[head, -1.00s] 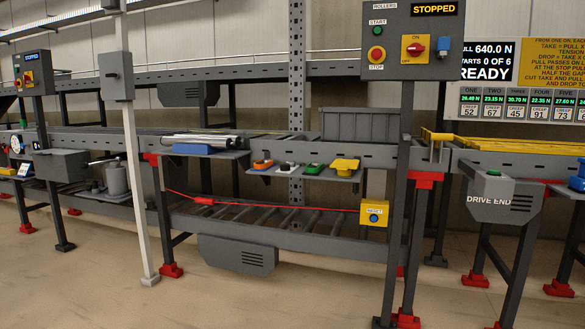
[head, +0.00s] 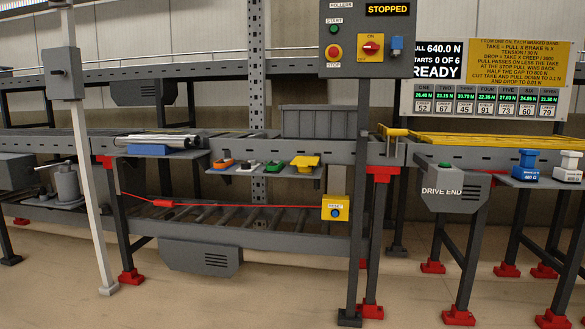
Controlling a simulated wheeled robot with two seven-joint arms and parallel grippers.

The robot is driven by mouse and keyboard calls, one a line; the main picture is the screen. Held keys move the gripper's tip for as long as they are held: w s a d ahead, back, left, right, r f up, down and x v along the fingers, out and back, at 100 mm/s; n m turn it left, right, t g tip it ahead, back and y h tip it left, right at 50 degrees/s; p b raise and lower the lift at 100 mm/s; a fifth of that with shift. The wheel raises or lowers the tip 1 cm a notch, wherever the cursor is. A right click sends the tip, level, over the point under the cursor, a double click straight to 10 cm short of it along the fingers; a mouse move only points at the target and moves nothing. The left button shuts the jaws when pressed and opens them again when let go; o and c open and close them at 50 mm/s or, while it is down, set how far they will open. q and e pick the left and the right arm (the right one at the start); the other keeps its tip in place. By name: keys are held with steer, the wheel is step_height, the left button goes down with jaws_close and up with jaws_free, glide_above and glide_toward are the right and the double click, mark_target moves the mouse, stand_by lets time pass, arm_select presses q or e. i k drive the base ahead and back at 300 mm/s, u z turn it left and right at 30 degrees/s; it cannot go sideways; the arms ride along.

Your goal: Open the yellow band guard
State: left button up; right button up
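The yellow band guard (head: 490,139) is a long yellow frame lying flat along the top of the conveyor at the right of the head view. A short yellow bar (head: 396,132) stands at its left end, by the grey post. The guard's far side and whatever lies under it are hidden. Neither of my grippers is in view.
A grey control box (head: 366,40) reading STOPPED hangs left of the guard. Below the guard are the DRIVE END housing (head: 445,190) and a shelf with a blue weight (head: 525,166) and a white weight (head: 568,167). A white post (head: 88,170) stands at left. The floor in front is clear.

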mark_target(301, 161)
steer(key=u, duration=0.2)
steer(key=i, duration=2.65)
steer(key=z, duration=0.25)
